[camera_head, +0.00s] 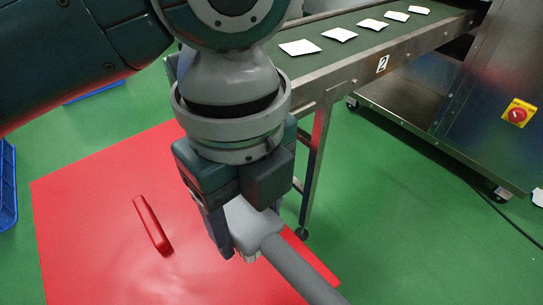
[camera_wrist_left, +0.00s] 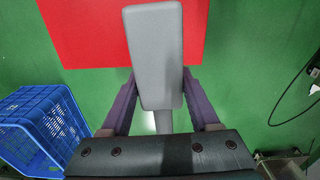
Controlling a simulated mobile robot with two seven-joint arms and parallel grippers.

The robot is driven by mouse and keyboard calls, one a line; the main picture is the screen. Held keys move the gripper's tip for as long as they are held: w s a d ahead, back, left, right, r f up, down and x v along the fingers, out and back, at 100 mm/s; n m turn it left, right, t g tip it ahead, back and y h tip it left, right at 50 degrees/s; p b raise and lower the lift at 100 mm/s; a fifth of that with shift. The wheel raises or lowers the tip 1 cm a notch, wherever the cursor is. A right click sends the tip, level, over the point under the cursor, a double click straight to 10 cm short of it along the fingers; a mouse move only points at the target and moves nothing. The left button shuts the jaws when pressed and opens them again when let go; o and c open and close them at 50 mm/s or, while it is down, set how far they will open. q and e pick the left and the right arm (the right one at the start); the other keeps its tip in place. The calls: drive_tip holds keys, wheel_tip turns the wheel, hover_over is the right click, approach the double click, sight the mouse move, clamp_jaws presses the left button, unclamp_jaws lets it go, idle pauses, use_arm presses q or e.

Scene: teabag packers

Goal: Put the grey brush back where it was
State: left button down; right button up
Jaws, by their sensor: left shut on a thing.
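The grey brush (camera_head: 296,270) is in my left gripper (camera_head: 240,232) in the head view. Its block is between the fingers, and its handle runs down to the lower right, past the picture's edge. In the left wrist view the grey block of the brush (camera_wrist_left: 155,50) stands between the two fingers of my left gripper (camera_wrist_left: 158,85), with a narrower handle part below it. A red mat (camera_head: 80,205) lies on the green floor beneath; it also shows in the left wrist view (camera_wrist_left: 85,35). My right gripper is not in view.
A long red object (camera_head: 152,225) lies on the mat. A conveyor (camera_head: 345,60) carrying several white teabags stands behind, with its leg near the mat's right side. A blue crate (camera_wrist_left: 40,125) stands at left in the wrist view.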

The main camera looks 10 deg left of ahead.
use_arm(q)
drive_tip(key=b, duration=1)
hover_over(258, 295)
drive_tip(key=shift+m, duration=0.3)
wheel_tip(258, 295, down, 18)
drive_tip(key=shift+r, duration=0.25)
wheel_tip(258, 295, down, 4)
drive_tip(key=shift+f+b, duration=0.15)
drive_tip(key=shift+b, duration=1.1)
drive_tip(key=shift+c, duration=0.6)
unclamp_jaws()
